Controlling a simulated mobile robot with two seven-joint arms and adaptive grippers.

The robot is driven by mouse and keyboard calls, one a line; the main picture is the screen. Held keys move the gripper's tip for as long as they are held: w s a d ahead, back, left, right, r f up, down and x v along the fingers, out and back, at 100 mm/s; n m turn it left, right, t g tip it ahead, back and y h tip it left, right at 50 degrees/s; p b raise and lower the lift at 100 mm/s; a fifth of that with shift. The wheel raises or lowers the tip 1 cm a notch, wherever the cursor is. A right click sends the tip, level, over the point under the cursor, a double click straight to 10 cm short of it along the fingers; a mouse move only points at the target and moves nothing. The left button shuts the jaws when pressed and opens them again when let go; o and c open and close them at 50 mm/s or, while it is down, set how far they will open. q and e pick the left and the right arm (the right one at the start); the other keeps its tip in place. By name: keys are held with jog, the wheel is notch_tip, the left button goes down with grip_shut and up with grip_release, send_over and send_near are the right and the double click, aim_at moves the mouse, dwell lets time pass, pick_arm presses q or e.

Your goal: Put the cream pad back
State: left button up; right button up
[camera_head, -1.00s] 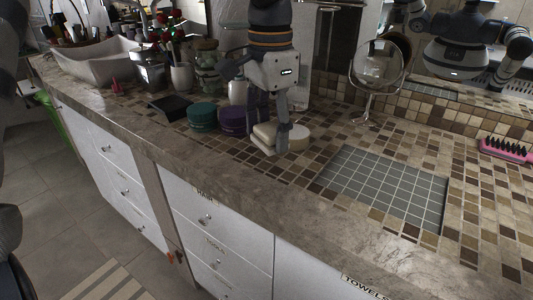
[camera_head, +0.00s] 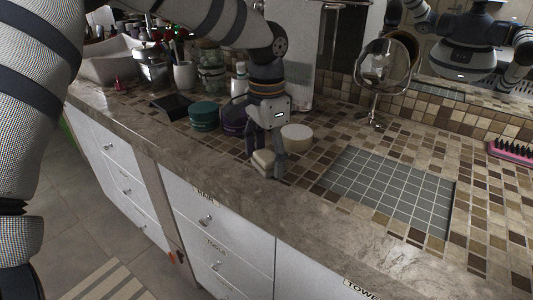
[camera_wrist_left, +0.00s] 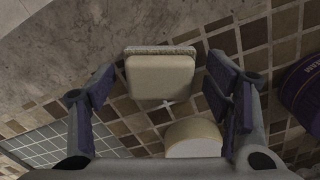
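The cream pad (camera_head: 263,163) is a small block with rounded corners near the counter's front edge. In the left wrist view the pad (camera_wrist_left: 160,77) lies between the two fingers, with a gap on each side, and appears to rest on the counter. My left gripper (camera_head: 266,160) points down over it and is open. It also shows in the left wrist view (camera_wrist_left: 160,85), with its fingers spread wide. A round cream disc (camera_head: 297,138) stands just behind the pad, and shows in the left wrist view (camera_wrist_left: 195,138). My right gripper is not in view.
A grey gridded tile area (camera_head: 388,190) lies to the right. A purple container (camera_head: 235,120), a teal container (camera_head: 204,116) and a black item (camera_head: 172,106) stand to the left. A round mirror (camera_head: 385,65) stands behind. A pink brush (camera_head: 512,152) lies far right.

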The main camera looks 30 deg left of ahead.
aim_at(267, 155)
pick_arm(q)
notch_tip(267, 155, up, 12)
jog(key=shift+r, duration=0.15)
dwell(0.4)
